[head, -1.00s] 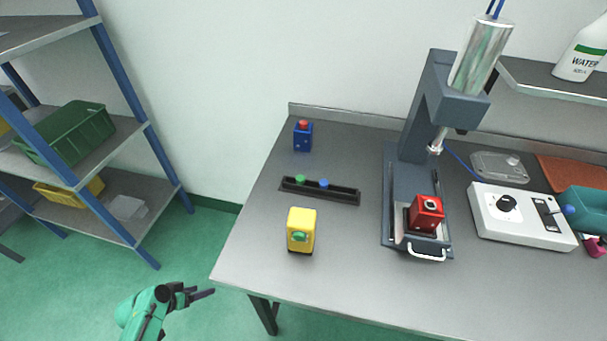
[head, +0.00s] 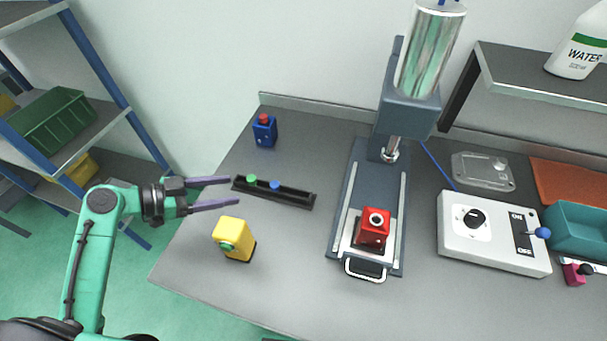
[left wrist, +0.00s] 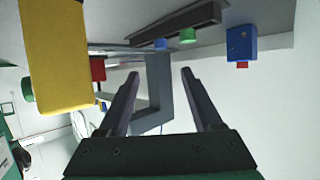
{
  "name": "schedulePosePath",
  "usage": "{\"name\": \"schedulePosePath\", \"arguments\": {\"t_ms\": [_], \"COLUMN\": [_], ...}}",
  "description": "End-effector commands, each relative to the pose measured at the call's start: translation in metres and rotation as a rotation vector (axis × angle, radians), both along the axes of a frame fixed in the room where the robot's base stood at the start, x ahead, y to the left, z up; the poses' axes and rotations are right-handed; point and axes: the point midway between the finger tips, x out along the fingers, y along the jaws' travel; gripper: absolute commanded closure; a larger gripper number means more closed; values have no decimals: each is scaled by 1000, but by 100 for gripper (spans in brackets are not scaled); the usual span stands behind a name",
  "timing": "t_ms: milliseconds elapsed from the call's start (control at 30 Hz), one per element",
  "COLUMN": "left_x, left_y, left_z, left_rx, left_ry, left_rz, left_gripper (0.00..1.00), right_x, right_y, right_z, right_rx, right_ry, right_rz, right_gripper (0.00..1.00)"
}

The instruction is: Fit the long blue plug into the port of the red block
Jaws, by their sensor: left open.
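The red block (head: 371,233) sits in the press's sliding tray, its round, light-rimmed port (head: 377,219) facing up. In the left wrist view, part of the red block (left wrist: 98,69) shows behind the yellow one. A blue plug (head: 275,185) stands in the black rack (head: 297,198) beside a green plug (head: 252,179); only their heads show, so their length is hidden. The left wrist view shows the blue head (left wrist: 160,43) too. My left gripper (head: 236,191) is open and empty, with its fingers pointing right near the rack's left end. My right gripper is not in view.
A yellow block (head: 231,236) with a green plug stands below the rack. A blue block (head: 265,132) with a red top stands behind it. The press (head: 413,95) rises over the red block. A control box (head: 493,232) stands right. The table's front middle is clear.

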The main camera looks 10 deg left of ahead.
Motion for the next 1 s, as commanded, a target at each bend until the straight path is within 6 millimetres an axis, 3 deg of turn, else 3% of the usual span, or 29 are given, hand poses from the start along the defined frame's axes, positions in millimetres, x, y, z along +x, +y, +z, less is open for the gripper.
{"name": "schedulePosePath", "arguments": {"t_ms": [100, 300, 433, 600, 900, 967, 1000], "left_x": [14, 39, 48, 65, 71, 71, 71], "left_y": [-20, -57, -69, -93, -103, -103, -103], "left_z": [-5, -25, -33, -46, -58, -58, -58], "left_rx": [-4, -4, -3, -4, 1, 1, 0], "left_ry": [1, 1, 0, 3, 1, 1, 1], "left_rz": [1, 3, 3, 3, 2, 2, 3], "left_gripper": [34, 34, 34, 34, 34, 53, 68], "right_x": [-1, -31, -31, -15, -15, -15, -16], "right_y": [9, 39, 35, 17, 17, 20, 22], "right_z": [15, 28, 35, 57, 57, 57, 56], "right_rx": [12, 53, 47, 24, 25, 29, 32], "right_ry": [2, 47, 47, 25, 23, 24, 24], "right_rz": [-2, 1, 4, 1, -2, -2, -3], "right_gripper": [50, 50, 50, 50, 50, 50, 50]}}
